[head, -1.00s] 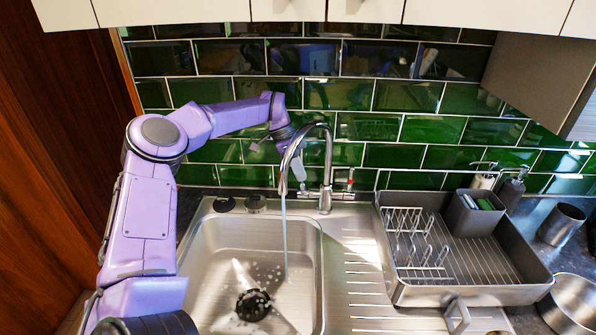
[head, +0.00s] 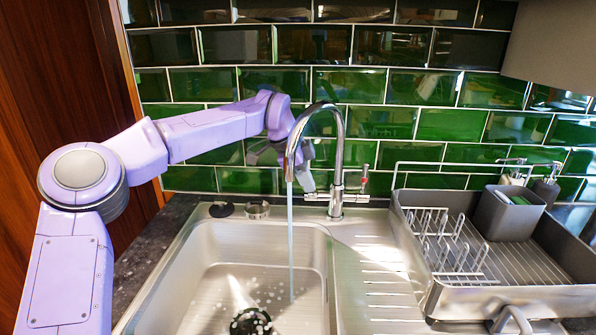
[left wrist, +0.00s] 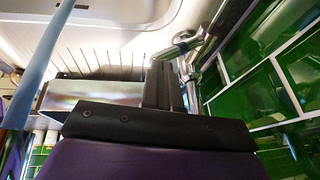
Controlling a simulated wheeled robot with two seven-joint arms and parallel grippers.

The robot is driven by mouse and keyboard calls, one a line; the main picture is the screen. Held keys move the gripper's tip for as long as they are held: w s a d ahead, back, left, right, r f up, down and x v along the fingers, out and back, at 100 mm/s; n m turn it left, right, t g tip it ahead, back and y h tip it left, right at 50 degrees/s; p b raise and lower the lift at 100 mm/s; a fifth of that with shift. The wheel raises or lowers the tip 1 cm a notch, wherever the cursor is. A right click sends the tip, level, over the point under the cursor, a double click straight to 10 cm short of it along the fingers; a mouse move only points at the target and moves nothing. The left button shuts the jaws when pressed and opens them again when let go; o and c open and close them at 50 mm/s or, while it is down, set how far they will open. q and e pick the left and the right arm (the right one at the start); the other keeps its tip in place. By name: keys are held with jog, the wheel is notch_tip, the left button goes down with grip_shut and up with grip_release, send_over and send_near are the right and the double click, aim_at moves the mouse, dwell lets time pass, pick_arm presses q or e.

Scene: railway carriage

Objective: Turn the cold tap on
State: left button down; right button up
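A chrome mixer tap (head: 337,150) with a tall curved spout stands behind the sink (head: 215,236). A stream of water (head: 290,240) runs from its spout into the basin. A lever with a red mark (head: 364,178) is on the tap's right side. The left side of the tap is partly hidden by my left gripper (head: 307,182), which points down behind the spout, close to the tap body. In the left wrist view its dark fingers (left wrist: 165,88) lie together with nothing visible between them, near chrome tap parts (left wrist: 182,48). My right gripper is not in view.
A grey dish rack (head: 500,300) with wire plate holders and a grey caddy (head: 507,215) stands right of the basin. Green wall tiles (head: 455,126) are close behind the tap. A dark drain fitting (head: 250,322) sits in the basin. The ribbed drainer (head: 385,280) is clear.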

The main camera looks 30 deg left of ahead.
pick_arm(q)
jog(key=w+p+v, duration=0.2)
jog(key=v, duration=1.1)
jog(key=shift+a+r, duration=0.25)
jog(key=shift+r, duration=0.2)
